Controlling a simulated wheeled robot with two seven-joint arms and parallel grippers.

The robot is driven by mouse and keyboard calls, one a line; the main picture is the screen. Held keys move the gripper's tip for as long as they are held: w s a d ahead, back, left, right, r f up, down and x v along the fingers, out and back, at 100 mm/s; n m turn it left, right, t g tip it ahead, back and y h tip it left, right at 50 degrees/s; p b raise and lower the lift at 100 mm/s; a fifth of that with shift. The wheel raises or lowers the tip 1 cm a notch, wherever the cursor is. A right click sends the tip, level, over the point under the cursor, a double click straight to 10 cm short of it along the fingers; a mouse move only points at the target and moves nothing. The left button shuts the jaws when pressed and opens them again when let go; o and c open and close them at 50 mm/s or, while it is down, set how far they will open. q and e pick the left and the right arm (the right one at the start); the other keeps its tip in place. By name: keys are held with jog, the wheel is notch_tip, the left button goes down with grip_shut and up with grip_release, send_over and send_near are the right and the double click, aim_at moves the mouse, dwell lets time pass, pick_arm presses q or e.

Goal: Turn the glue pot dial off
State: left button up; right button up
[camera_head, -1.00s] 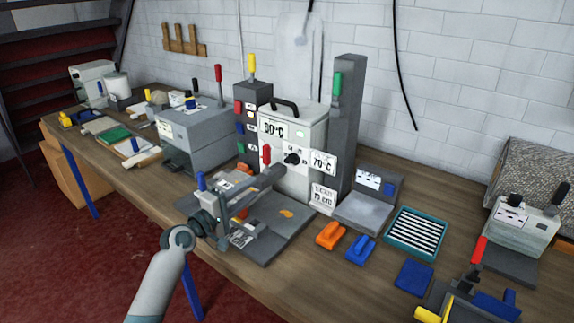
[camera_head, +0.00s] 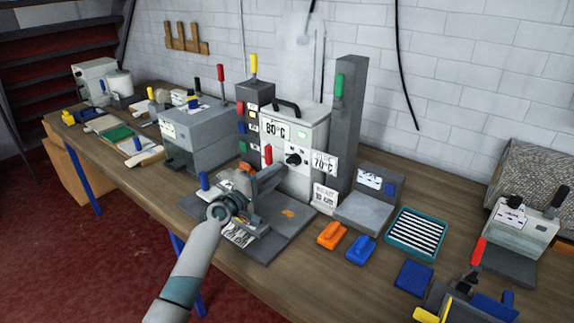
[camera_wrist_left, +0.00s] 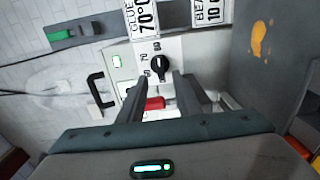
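The glue pot (camera_head: 312,128) is a pale box with a black top handle, standing at the back of the bench between two grey columns. Its black dial (camera_head: 293,158) is on a white front plate. In the left wrist view the dial (camera_wrist_left: 160,68) lies just beyond and between the fingertips, with a visible gap to each finger; small marks beside it are hard to read. My left gripper (camera_head: 272,178) is open in front of the glue pot, pointing at the dial. It also shows in the left wrist view (camera_wrist_left: 159,80), with nothing held. My right gripper is not in view.
A red lever (camera_head: 268,154) stands close beside the dial. A grey base plate (camera_head: 277,232) lies below my gripper. An orange block (camera_head: 332,235), a blue block (camera_head: 361,249) and a slatted teal tray (camera_head: 416,232) lie to the right. A grey machine (camera_head: 205,138) stands left.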

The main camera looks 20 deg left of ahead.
aim_at(291, 163)
pick_arm(q)
jog(key=shift+x, duration=3.55)
grip_shut()
